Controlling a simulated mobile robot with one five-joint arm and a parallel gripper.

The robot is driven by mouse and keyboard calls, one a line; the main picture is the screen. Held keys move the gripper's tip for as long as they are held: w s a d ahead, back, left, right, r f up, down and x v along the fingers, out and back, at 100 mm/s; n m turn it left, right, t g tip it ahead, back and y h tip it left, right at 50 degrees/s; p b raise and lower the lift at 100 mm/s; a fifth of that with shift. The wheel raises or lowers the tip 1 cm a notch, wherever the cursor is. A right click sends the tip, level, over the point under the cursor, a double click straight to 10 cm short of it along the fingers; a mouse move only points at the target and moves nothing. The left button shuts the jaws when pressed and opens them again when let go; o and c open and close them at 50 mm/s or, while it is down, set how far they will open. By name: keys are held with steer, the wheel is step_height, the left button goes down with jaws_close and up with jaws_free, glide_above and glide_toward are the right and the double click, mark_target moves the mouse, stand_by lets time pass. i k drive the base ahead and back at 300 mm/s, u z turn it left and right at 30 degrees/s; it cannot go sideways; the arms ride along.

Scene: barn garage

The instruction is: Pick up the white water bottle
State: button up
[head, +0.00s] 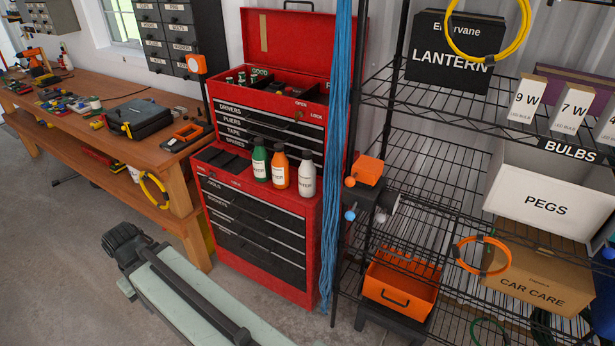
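The white water bottle (307,176) stands upright on the top of the lower red tool cabinet (300,203), near its front right corner. It has a dark cap and lettering on its front. An orange bottle (279,171) and a green bottle (260,163) stand in a row to its left, with small gaps between them. My gripper cannot be made out in the head view, and nothing is seen touching the white bottle.
A red tool chest (272,150) with open lid rises behind the bottles. Blue cords (338,150) hang close to their right, before a black wire shelf (440,140). A wooden workbench (150,160) stands left. Grey floor (50,270) shows at lower left.

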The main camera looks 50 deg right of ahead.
mark_target(306, 170)
steer(key=i, duration=0.9)
steer(key=u, duration=0.05)
